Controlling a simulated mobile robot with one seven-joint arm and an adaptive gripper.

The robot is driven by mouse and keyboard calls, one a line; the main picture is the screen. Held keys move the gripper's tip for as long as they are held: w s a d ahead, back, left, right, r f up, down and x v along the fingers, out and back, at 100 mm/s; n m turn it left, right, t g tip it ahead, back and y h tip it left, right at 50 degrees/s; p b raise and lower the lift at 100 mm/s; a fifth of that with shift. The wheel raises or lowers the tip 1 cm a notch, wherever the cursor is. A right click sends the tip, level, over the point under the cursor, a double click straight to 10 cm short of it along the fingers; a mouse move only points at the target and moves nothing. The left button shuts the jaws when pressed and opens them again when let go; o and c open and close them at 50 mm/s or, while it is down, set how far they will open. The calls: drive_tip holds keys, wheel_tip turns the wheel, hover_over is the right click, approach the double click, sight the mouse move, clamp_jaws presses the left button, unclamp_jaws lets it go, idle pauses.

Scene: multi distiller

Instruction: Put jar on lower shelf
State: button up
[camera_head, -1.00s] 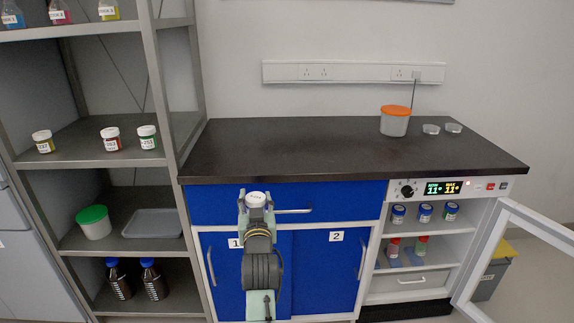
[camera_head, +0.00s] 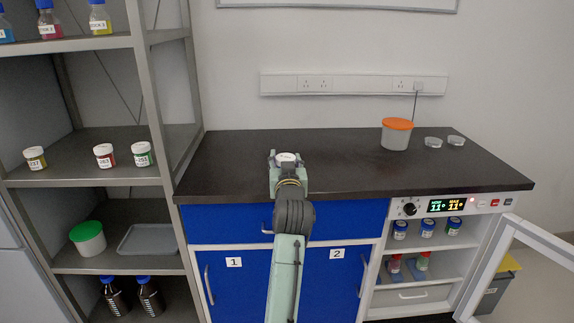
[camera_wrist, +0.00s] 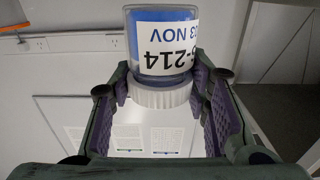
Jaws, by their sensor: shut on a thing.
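My gripper (camera_head: 286,162) is shut on a jar. In the wrist view the jar (camera_wrist: 163,40) has a white ribbed lid, a clear body with blue contents and a label reading "214" and "03 NOV". It appears upside down there, with its lid between the pads of my gripper (camera_wrist: 170,95). In the head view only the white lid of the jar (camera_head: 287,156) shows, at the front part of the dark counter's area.
The cabinet's white door (camera_head: 515,262) stands open to the right. An orange-lidded tub (camera_head: 396,136) and two clear dishes (camera_head: 433,142) are on the dark counter (camera_head: 335,165). A rack at left (camera_head: 95,174) holds jars, a green-lidded tub (camera_head: 88,240) and a grey tray (camera_head: 150,241).

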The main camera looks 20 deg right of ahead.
drive_tip(key=shift+d+x, duration=0.25)
drive_tip(key=shift+x, duration=0.9)
drive_tip(key=shift+w+f, duration=0.1)
drive_tip(key=shift+f, duration=0.2)
drive_tip(key=shift+f+p, duration=0.75)
drive_tip(key=shift+f, duration=0.85)
drive_tip(key=shift+f, duration=0.1)
drive_tip(key=shift+f, duration=0.15)
drive_tip(key=o, duration=1.2)
